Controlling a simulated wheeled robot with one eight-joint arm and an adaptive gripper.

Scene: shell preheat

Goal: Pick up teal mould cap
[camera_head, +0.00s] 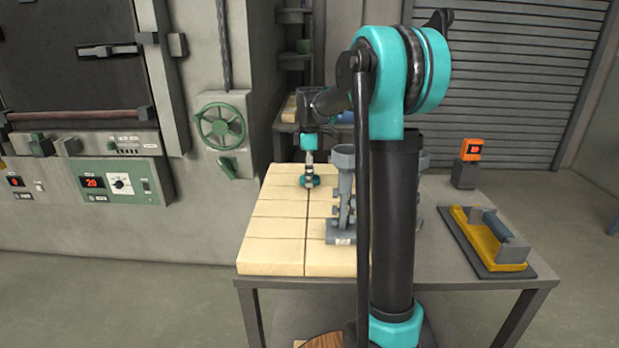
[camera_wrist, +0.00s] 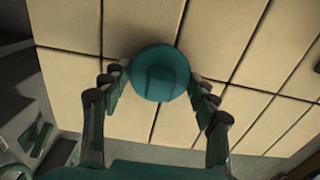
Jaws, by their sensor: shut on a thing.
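The teal mould cap (camera_wrist: 160,62) is a round disc with a raised block on its top, seen from above in the middle of the wrist view. In the head view the cap (camera_head: 302,182) shows small at the end of my arm, over the pale tiles. My gripper (camera_wrist: 160,92) has one finger on each side of the cap and is shut on it. My gripper also shows in the head view (camera_head: 309,174), pointing down. I cannot tell whether the cap touches the tiles or hangs just above them.
Pale tiles (camera_head: 270,230) cover the left of the table (camera_head: 420,210). A grey mould stand (camera_head: 343,190) is close right of my gripper. A yellow and grey fixture (camera_head: 480,238) and an orange display (camera_head: 471,150) are farther right. A furnace panel (camera_head: 110,182) stands left.

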